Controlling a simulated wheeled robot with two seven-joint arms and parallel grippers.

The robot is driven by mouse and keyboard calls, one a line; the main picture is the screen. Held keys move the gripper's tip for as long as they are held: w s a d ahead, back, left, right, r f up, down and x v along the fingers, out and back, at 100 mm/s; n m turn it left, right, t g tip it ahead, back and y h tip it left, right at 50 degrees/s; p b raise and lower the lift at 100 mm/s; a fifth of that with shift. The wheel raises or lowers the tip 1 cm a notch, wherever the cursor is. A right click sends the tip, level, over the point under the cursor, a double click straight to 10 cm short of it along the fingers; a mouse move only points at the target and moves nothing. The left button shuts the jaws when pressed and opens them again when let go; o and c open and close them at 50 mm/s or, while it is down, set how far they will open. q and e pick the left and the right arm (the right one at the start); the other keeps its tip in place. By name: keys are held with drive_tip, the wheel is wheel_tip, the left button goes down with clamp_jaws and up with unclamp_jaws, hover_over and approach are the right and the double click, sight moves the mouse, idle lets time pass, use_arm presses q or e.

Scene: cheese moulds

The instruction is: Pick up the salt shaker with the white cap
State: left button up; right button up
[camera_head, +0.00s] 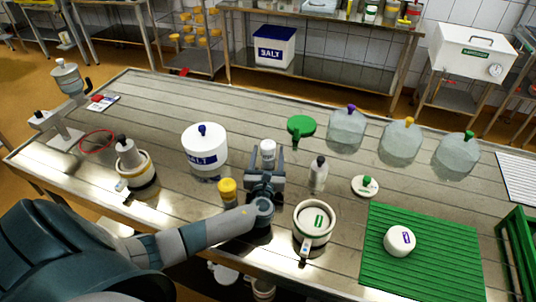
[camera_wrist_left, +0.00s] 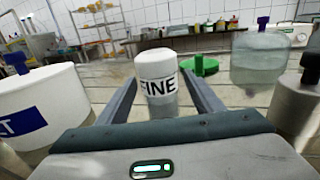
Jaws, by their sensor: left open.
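The salt shaker with the white cap (camera_head: 268,147) stands upright on the table, partly hidden by my left gripper. In the left wrist view this shaker (camera_wrist_left: 157,70) shows a white cap and a label reading "FINE". My left gripper (camera_head: 266,163) is open and low over the table. Its fingers reach forward on either side of the shaker, and in the wrist view a gap shows beside the shaker's right side. I cannot tell whether the left finger touches it. My right gripper is not in view.
A yellow-capped shaker (camera_head: 227,190) stands close left of my wrist. A white SALT tub (camera_head: 205,150) is further left. A green round object (camera_head: 301,127) lies behind right, and a dark-capped bottle (camera_head: 318,174) stands right. A mould (camera_head: 314,223) stands front right.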

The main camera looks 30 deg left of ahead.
sight(267, 151)
use_arm(q)
drive_tip(key=c, duration=1.2)
drive_tip(key=shift+r, duration=0.1)
drive_tip(key=shift+r, duration=0.35)
wheel_tip(267, 151, up, 3)
drive_tip(key=shift+r+b, duration=0.1)
drive_tip(key=shift+b, duration=0.35)
drive_tip(key=d+r, duration=0.2)
drive_tip(key=d, duration=0.2)
drive_tip(key=d+r+b, duration=0.1)
drive_tip(key=d+r, duration=0.1)
drive_tip(key=d, duration=0.1)
drive_tip(key=d+r+b, duration=0.1)
drive_tip(key=d+r, duration=0.2)
drive_tip(key=d, duration=0.1)
drive_tip(key=shift+d, duration=0.35)
drive_tip(key=shift+s+f, duration=0.1)
